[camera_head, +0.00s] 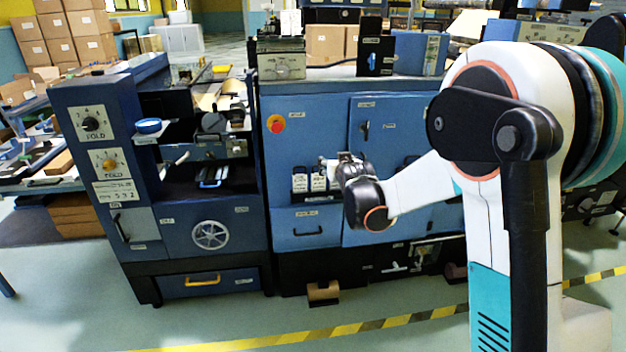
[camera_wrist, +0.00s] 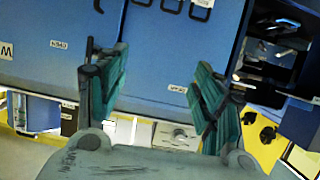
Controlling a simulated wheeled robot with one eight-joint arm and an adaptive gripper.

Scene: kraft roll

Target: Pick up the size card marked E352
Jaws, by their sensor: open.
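Small white-and-black cards stand in a row on the front of the blue machine in the head view, one at the left (camera_head: 299,181) and one beside it (camera_head: 318,180). Their print is too small to read, so I cannot tell which is marked E352. My gripper (camera_head: 335,168) is just right of them and may hide part of the row. In the wrist view my gripper (camera_wrist: 158,90) is open, its two teal-padded fingers wide apart with nothing between them but the blue panel behind. Several dark-edged shapes are cut off at the top edge there; I cannot tell what they are.
The blue machine (camera_head: 310,150) has a red knob (camera_head: 275,123) and a drawer handle (camera_head: 308,232) near the cards. Another cabinet with a handwheel (camera_head: 210,235) stands left. A yellow-black floor stripe (camera_head: 330,332) crosses the open floor in front.

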